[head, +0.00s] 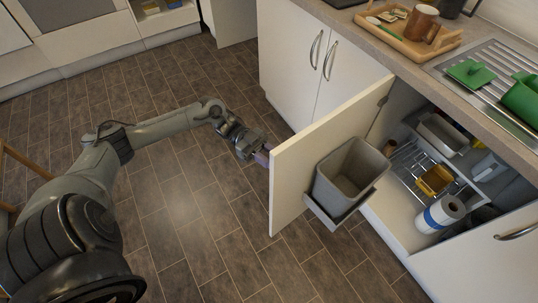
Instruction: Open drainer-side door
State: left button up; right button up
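The white cabinet door (295,166) below the drainer (483,62) stands wide open, swung out over the floor. A grey bin (345,178) hangs on its inner face. My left arm comes in from the left, and its gripper (262,155) is at the door's outer side, near the upper free corner. The fingertips are partly hidden by the door. I cannot tell whether they touch it, hold its handle or are open. The door's handle is hidden. My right gripper is not in view.
The tiled floor (200,215) is clear left of the door.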

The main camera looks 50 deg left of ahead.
pick_arm(q)
jog(key=b+v, duration=0.4)
jog(key=v, duration=0.6)
jog(key=shift+a, duration=0.35)
jog(key=shift+s, duration=0.15)
